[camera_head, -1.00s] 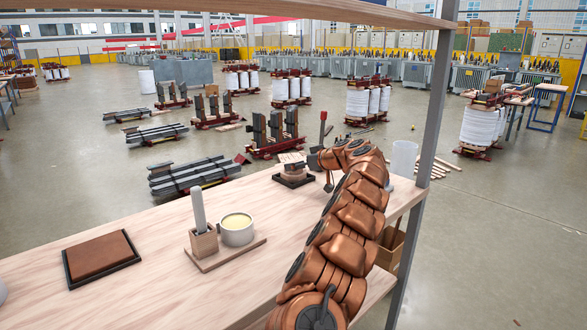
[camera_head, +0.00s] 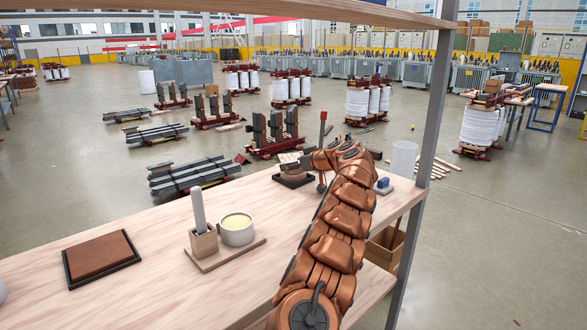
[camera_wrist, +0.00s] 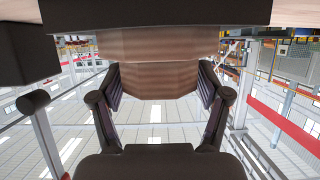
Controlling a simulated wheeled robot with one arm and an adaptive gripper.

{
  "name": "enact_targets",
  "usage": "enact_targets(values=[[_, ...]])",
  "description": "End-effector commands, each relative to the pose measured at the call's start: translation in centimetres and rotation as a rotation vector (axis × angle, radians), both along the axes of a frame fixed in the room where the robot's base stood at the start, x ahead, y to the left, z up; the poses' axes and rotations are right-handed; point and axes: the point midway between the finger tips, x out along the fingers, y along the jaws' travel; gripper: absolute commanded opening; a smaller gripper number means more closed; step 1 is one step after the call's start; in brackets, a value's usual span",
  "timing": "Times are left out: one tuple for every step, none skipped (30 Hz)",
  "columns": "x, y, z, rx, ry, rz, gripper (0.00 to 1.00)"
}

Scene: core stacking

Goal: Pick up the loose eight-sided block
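The eight-sided block (camera_wrist: 160,78) is brown and faceted. In the wrist view it stands between my two finger pads, and its sides come close to both. I cannot tell whether the pads touch it. In the head view the brown block (camera_head: 291,167) sits low on a dark square base (camera_head: 293,181), with my gripper (camera_head: 308,161) at its right side. In the wrist view my gripper (camera_wrist: 161,82) has its fingers spread wide, one on each side of the block. A wider brown part (camera_wrist: 135,43) meets the block in that view. My wrist hides part of the block in the head view.
A wooden holder (camera_head: 203,241) with a grey rod and a cup (camera_head: 236,231) stand on a board at mid-table. A brown slab in a dark tray (camera_head: 101,260) lies at left. A clear container (camera_head: 403,160) and a small blue item (camera_head: 383,184) are at right.

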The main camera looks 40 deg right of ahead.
Motion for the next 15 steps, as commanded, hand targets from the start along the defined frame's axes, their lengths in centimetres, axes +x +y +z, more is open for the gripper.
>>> enact_targets(values=[[0.00, 0.01, 0.00, 0.000, 0.000, 0.000, 0.67], [0.00, 0.01, 0.00, 0.000, 0.000, 0.000, 0.64], [0.00, 0.01, 0.00, 0.000, 0.000, 0.000, 0.59], [0.00, 0.01, 0.01, 0.000, 0.000, 0.000, 0.56], [0.00, 0.01, 0.01, 0.000, 0.000, 0.000, 0.53], [0.00, 0.01, 0.01, 0.000, 0.000, 0.000, 0.49], [0.00, 0.01, 0.01, 0.000, 0.000, 0.000, 0.46], [0.00, 0.01, 0.01, 0.000, 0.000, 0.000, 0.43], [0.00, 0.01, 0.01, 0.000, 0.000, 0.000, 0.39], [0.00, 0.01, 0.01, 0.000, 0.000, 0.000, 0.35], [0.00, 0.01, 0.01, 0.000, 0.000, 0.000, 0.32], [0.01, 0.02, 0.02, 0.000, 0.000, 0.000, 0.30], [0.01, 0.01, 0.02, 0.000, 0.000, 0.000, 0.30], [0.01, 0.02, 0.02, 0.000, 0.000, 0.000, 0.30], [0.01, 0.02, 0.02, 0.000, 0.000, 0.000, 0.30]])
